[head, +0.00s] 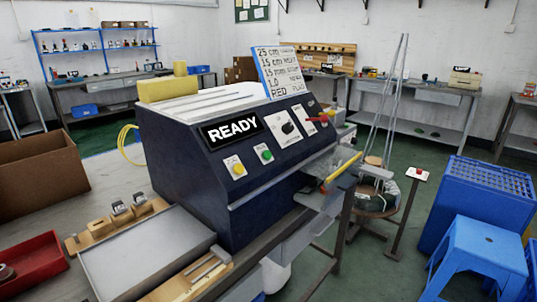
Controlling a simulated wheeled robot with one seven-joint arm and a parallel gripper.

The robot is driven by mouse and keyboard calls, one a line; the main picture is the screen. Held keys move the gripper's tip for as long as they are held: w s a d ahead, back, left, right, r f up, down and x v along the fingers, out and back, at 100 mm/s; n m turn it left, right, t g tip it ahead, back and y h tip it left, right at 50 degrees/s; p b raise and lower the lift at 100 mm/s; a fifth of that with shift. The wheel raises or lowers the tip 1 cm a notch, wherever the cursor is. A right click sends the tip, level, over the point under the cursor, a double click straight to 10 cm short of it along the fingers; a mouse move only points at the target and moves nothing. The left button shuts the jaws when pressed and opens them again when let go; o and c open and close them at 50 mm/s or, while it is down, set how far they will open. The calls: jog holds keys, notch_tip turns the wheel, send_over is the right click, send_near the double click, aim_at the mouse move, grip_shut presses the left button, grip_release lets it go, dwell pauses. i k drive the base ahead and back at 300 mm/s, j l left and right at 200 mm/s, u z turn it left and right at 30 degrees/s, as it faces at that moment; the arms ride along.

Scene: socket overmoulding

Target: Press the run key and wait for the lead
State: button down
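A dark blue machine (190,180) stands on the bench with a display (233,130) reading "READY". Below the display are a yellow button (238,168) and a green button (266,155), each on a white plate. Their labels are too small to read, so I cannot tell which is the run key. A black knob (287,128) and a red-handled switch (318,118) sit to their right. A yellow cable loop (127,143) shows behind the machine's left side; I cannot tell whether it is the lead. My gripper is not in view.
A handwritten card (281,72) stands on the machine. A grey plate (145,255) and wooden holders (118,216) lie at its front left. A yellow-handled lever (342,172) sticks out on the right. A blue stool (480,250) and blue crate (485,200) stand on the floor at right.

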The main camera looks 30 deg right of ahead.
aim_at(267, 156)
jog(key=i+j, duration=0.55)
jog(key=z, duration=1.6)
